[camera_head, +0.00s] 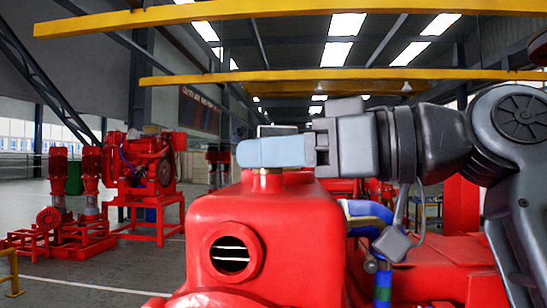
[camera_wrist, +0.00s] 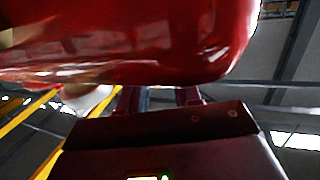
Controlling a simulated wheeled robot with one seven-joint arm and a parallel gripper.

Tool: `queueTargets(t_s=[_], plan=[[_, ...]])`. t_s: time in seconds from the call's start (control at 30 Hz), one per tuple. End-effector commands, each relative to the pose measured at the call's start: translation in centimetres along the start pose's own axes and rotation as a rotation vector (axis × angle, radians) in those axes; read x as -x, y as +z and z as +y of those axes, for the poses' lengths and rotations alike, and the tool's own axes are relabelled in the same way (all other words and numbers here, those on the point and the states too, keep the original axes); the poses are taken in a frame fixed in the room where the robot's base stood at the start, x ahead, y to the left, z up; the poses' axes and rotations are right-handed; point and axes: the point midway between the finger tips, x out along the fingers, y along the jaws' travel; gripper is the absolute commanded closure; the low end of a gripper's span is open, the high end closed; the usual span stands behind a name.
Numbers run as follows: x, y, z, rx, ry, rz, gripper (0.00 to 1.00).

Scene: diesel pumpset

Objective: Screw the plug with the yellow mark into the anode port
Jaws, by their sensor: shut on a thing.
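My gripper (camera_head: 272,153), with light blue fingers, reaches in from the right and lies level just above the top of the red tank (camera_head: 262,218). It is shut on a small brass-coloured plug (camera_head: 267,178), mostly hidden by the fingers. The plug's lower part shows between the fingers and the tank top. I cannot see a yellow mark or how deep the plug sits, and the port opening is hidden. The wrist view shows the red tank surface (camera_wrist: 130,40) very close, with a dark part of my gripper (camera_wrist: 170,140) below it.
A round flanged opening with slats (camera_head: 231,254) is on the tank's front. Blue and yellow pipes (camera_head: 366,215) stand right of the tank, under my arm. Another red pumpset (camera_head: 145,170) stands back left on open floor. Yellow beams (camera_head: 340,76) run overhead.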

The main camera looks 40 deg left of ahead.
Motion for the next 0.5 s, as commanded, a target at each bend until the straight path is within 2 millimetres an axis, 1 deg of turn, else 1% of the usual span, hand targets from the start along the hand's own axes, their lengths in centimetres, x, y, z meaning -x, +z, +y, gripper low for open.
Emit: queueTargets(t_s=[0.1,0.23,0.33,0.5], plan=[[-0.23,0.06,-0.26,-0.004,0.114,-0.003,1.0],[-0.26,0.04,-0.24,-0.013,0.216,-0.004,1.0],[-0.27,0.1,-0.23,-0.015,0.257,-0.004,1.0],[-0.28,0.18,-0.17,-0.017,0.267,-0.004,1.0]])
